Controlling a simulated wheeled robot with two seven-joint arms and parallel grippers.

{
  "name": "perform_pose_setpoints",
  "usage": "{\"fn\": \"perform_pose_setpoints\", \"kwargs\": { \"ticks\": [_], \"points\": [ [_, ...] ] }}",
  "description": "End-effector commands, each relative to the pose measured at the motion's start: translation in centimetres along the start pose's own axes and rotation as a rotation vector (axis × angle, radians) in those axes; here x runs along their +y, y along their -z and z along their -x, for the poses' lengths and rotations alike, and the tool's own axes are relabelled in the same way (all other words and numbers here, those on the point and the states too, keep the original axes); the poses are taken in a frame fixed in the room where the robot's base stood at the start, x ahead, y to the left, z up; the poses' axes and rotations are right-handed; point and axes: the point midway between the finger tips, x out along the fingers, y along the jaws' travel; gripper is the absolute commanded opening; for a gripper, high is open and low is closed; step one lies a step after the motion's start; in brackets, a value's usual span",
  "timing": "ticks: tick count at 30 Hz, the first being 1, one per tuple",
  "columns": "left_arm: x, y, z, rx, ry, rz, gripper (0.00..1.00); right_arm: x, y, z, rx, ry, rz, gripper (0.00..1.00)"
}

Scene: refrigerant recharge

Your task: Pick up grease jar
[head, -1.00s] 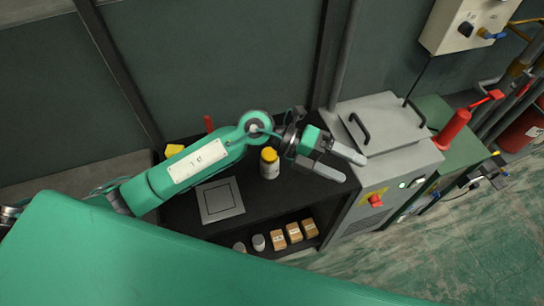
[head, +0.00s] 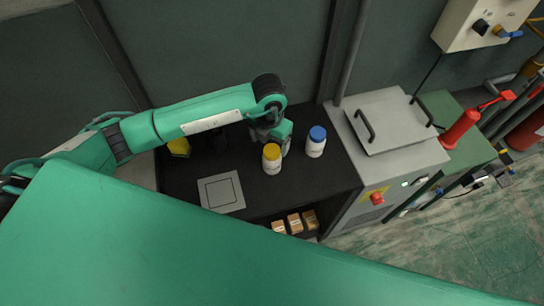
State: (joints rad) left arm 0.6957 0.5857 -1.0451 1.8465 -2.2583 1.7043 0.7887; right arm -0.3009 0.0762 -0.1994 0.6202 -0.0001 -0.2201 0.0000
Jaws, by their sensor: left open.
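Two white jars stand upright on the black shelf top (head: 318,182): one with a yellow lid (head: 272,159) and one with a blue lid (head: 316,142). I cannot tell from their labels which is the grease jar. My left gripper (head: 286,146) is open and points down, just behind and to the right of the yellow-lidded jar and left of the blue-lidded one. Its fingers are partly hidden, and I cannot tell whether they touch the yellow-lidded jar. My right gripper is not in view.
A grey square plate (head: 222,192) lies left of the jars, and a yellow object (head: 179,147) sits behind it. Small brown boxes (head: 295,223) stand on the lower shelf. A grey machine with a handled lid (head: 388,120) adjoins on the right. The shelf's front right is clear.

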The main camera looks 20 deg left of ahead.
Motion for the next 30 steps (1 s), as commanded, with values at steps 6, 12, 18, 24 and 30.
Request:
{"fn": "perform_pose_setpoints", "kwargs": {
  "ticks": [6,12,18,24,30],
  "points": [
    [-0.1,0.0,-2.3,0.001,0.001,0.000,0.78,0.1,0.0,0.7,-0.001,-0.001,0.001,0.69],
    [-0.4,0.1,-3.6,0.003,0.002,-0.001,0.78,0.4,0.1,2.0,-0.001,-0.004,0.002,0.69],
    [-0.7,0.1,-6.4,0.003,0.003,0.000,0.78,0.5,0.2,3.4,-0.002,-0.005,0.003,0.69],
    [-0.7,0.0,-7.7,-0.001,0.003,-0.001,0.78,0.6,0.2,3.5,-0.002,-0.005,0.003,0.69],
    [-0.7,0.0,-7.7,-0.001,0.003,-0.001,0.72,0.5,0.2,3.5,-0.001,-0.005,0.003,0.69]
  ]
}}
